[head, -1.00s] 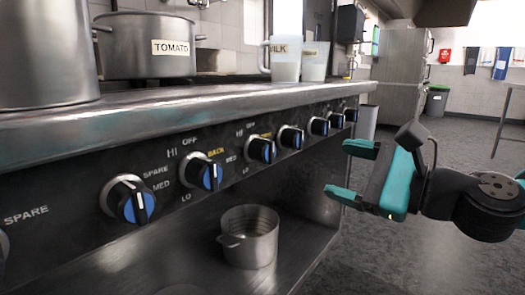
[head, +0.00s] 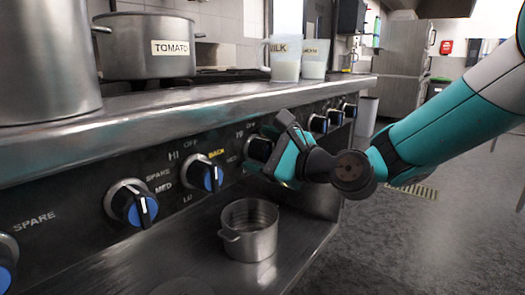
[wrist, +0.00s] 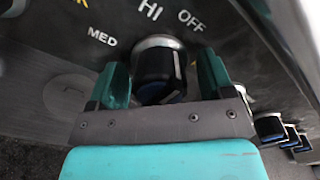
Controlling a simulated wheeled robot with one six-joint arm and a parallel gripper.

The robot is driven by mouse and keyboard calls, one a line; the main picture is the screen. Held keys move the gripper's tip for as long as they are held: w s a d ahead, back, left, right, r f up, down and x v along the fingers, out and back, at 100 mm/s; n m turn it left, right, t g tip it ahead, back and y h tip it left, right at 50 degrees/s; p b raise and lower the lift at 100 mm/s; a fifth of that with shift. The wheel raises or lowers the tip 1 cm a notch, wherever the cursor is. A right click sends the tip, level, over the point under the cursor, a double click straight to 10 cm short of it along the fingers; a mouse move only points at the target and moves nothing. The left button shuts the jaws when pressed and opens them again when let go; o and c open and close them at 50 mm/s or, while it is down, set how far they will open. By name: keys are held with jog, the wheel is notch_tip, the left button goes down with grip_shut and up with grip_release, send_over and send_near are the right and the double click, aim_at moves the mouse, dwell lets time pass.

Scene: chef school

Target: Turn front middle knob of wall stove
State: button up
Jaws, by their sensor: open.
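The stove's front panel (head: 80,190) carries a row of black knobs with blue faces. My gripper (head: 262,160) is at the knob (head: 257,149) just right of the "BACK" label, hiding part of it and the knob beyond. In the wrist view, this knob (wrist: 160,75) sits between the two open teal fingers (wrist: 162,82), below the "HI" and "OFF" marks, with "MED" to its left. Small gaps seem to show on both sides; contact is hard to tell. Nearer knobs (head: 131,203) and (head: 206,173) stand free to the left.
The steel counter edge (head: 190,104) overhangs the panel. A small steel pot (head: 249,238) stands on the lower shelf below my gripper. A TOMATO pot (head: 146,60) and a MILK jug (head: 286,52) are on top. More knobs (head: 318,124) lie farther right. Floor at right is open.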

jog(key=c, duration=0.9)
